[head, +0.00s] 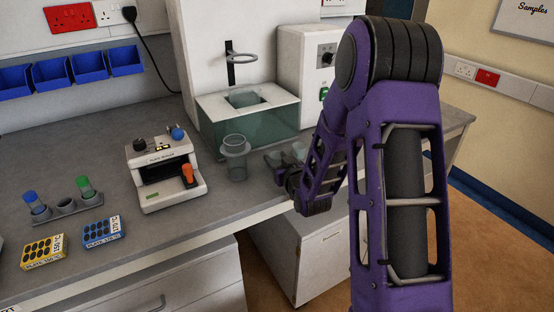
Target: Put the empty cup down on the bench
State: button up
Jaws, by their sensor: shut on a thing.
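My gripper (281,164) is over the bench (245,195) near its front edge, right of centre. It is shut on a pale, see-through cup (298,151), which is mostly hidden by the fingers and my purple arm. I cannot see into this cup, and I cannot tell whether its base touches the bench.
A clear vessel with a collar (235,160) stands just left of my gripper. Behind are a water-filled tank (255,122) with a ring holder (238,58) and a white machine (306,65). A plate reader (165,172), tube rack (66,207) and two boxes (102,231) stand left.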

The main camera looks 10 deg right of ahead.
jog(key=shift+f+b, duration=0.25)
jog(key=shift+b, duration=0.05)
jog(key=o, duration=1)
jog(key=shift+r, duration=0.1)
jog(key=shift+r+p, duration=0.25)
jog(key=shift+p, duration=0.1)
jog(key=v, duration=0.9)
jog(key=shift+s+r+p, duration=0.1)
jog(key=shift+s+p, duration=0.1)
jog(key=shift+p, duration=0.15)
jog(key=s+p, duration=0.1)
jog(key=p, duration=0.2)
jog(key=shift+d+r+p, duration=0.1)
jog(key=shift+r+p, duration=0.05)
jog(key=shift+p, duration=0.15)
jog(key=s+p, duration=0.1)
jog(key=p, duration=0.1)
jog(key=shift+s+d+p, duration=0.1)
jog(key=shift+s+p, duration=0.1)
jog(key=shift+p, duration=0.2)
